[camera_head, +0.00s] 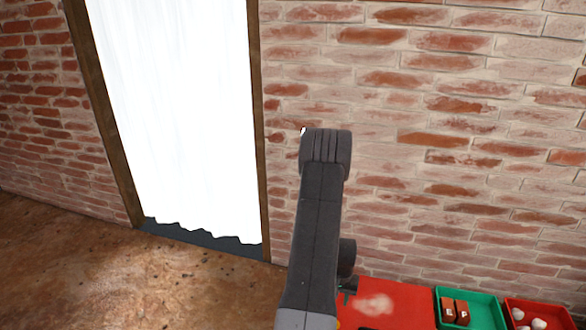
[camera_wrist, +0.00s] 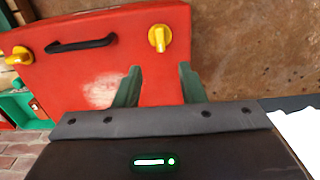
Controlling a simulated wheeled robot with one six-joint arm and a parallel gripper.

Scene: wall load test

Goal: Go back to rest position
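My gripper (camera_wrist: 160,70) shows in the wrist view as two green fingers set well apart, with nothing held between them. Behind the fingers is a red panel or case (camera_wrist: 220,55) with a black handle (camera_wrist: 82,44) and two yellow knobs, one of them (camera_wrist: 158,38) near the fingers. A pale worn patch marks the red surface.
In the head view, a red surface (camera_head: 400,298) lies beside my arm. A green tray (camera_head: 484,297) holds brown blocks lettered E and P. A red tray (camera_head: 563,312) holds white lumps. A brick wall (camera_head: 440,160) and white-curtained doorway (camera_head: 180,110) stand behind. Brown floor (camera_head: 120,280) is clear at left.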

